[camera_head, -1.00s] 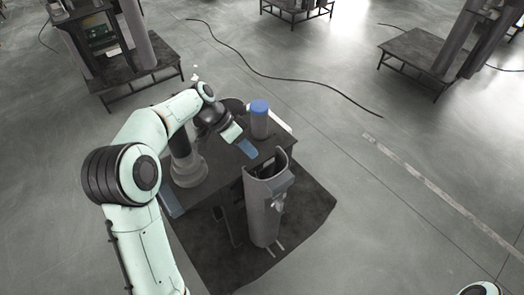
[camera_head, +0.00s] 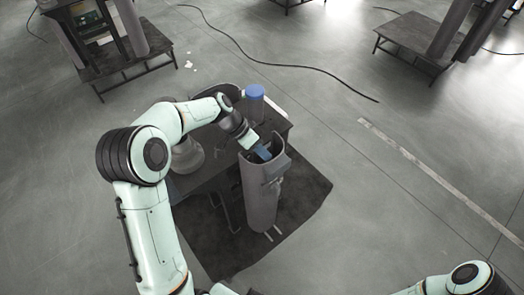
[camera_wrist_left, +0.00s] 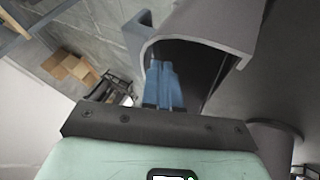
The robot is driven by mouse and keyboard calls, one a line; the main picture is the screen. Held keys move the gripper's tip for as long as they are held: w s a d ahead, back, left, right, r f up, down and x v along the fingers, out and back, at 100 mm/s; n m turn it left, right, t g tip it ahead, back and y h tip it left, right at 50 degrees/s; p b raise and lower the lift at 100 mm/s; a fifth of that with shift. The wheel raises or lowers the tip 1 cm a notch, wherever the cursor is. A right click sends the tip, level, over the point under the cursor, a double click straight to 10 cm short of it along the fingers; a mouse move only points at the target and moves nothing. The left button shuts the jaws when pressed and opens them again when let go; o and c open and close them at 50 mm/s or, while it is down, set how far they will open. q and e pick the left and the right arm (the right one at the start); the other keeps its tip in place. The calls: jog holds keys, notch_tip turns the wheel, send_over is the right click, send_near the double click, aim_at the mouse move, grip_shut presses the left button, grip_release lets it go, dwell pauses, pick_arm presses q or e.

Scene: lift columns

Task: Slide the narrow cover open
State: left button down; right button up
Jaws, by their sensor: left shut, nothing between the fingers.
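The narrow cover appears to be the tall grey curved shell (camera_head: 259,200) standing upright at the front of the dark platform. Its curved top rim (camera_wrist_left: 205,22) shows large in the left wrist view. My left gripper (camera_head: 264,153) is at the open top of this shell, its blue fingers pointing down toward the opening. In the left wrist view the fingers (camera_wrist_left: 163,84) are together, with nothing between them, and lie beside the dark hollow inside the rim. Contact with the shell cannot be told. My right gripper cannot be made out; part of my right arm shows at the lower right.
A grey cylinder with a blue top (camera_head: 255,92) stands behind the shell on the dark platform (camera_head: 205,178). A dark mat (camera_head: 300,205) lies under it. Other column stations stand at the back left (camera_head: 118,55) and back right (camera_head: 415,45). The floor to the right is clear.

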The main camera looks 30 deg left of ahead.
aim_at(278, 168)
pick_arm(q)
jog(key=s+d+b, duration=0.1)
jog(key=d, duration=0.1)
jog(key=s+d+b, duration=0.1)
jog(key=d, duration=0.1)
jog(key=s+d+b, duration=0.1)
jog(key=d+b, duration=0.1)
jog(key=shift+d+f, duration=0.15)
jog(key=shift+d, duration=0.25)
pick_arm(e)
jog(key=s+f, duration=0.2)
jog(key=f, duration=0.1)
jog(key=s+f, duration=0.1)
jog(key=f, duration=0.1)
pick_arm(q)
jog(key=shift+w, duration=0.15)
pick_arm(e)
jog(key=shift+w, duration=0.15)
pick_arm(q)
jog(key=shift+r, duration=0.2)
